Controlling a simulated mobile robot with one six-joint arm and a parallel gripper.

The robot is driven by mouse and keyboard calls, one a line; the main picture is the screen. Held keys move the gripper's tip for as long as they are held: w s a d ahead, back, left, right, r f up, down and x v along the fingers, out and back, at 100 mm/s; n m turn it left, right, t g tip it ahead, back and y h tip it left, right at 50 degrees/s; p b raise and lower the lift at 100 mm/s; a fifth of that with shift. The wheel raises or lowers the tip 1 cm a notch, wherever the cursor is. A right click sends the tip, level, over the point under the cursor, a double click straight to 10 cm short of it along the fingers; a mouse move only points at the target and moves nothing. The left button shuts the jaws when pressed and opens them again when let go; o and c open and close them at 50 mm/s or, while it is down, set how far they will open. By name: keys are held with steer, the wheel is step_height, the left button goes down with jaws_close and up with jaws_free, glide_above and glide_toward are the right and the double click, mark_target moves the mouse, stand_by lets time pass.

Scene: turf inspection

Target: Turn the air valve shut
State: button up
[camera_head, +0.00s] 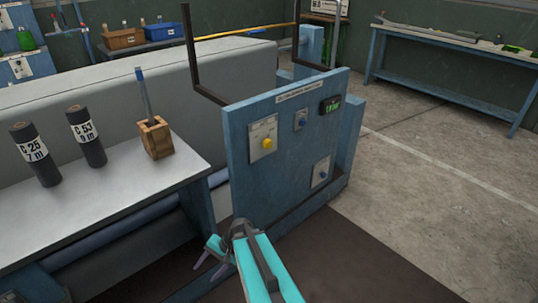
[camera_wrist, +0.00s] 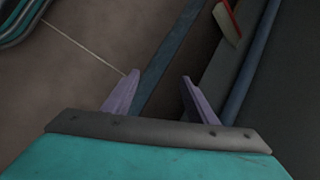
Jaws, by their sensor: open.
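A blue panel (camera_head: 245,190) stands right of centre in the head view. I cannot tell which of these, if any, is the air valve. My gripper (camera_head: 210,262) is low in front of the panel's left edge, apart from the knobs. In the wrist view my gripper (camera_wrist: 161,77) is open, with nothing between its fingers. A light piece with a red edge (camera_wrist: 228,22) shows ahead, right of the fingers.
A grey table (camera_head: 110,205) at left holds two dark labelled cylinders (camera_head: 35,155) (camera_head: 86,137) and a wooden block (camera_head: 155,140) with an upright tool. A dark post frame (camera_head: 192,55) rises from the panel. A blue bench (camera_head: 440,80) stands far right. Floor right of the panel is clear.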

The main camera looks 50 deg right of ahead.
steer(key=w+d+r+m+t+b, duration=0.2)
steer(key=w+d+r, duration=0.1)
steer(key=d, duration=0.3)
steer(key=w+d+r+m+t+b, duration=0.2)
steer(key=w+d+r+m+t, duration=0.15)
steer(key=d, duration=0.35)
steer(key=m+t+h+b, duration=0.7)
steer(key=m+t+b, duration=0.1)
steer(key=m+t, duration=0.1)
glide_toward(269, 145)
steer(key=s, duration=0.3)
steer(key=shift+s+a+r, duration=0.1)
steer(key=shift+s+r, duration=0.15)
steer(key=shift+s, duration=0.05)
steer(key=shift+w, duration=0.1)
steer(key=w, duration=0.9)
steer(key=w+d+b, duration=0.1)
steer(key=w, duration=0.3)
steer(key=shift+w, duration=0.35)
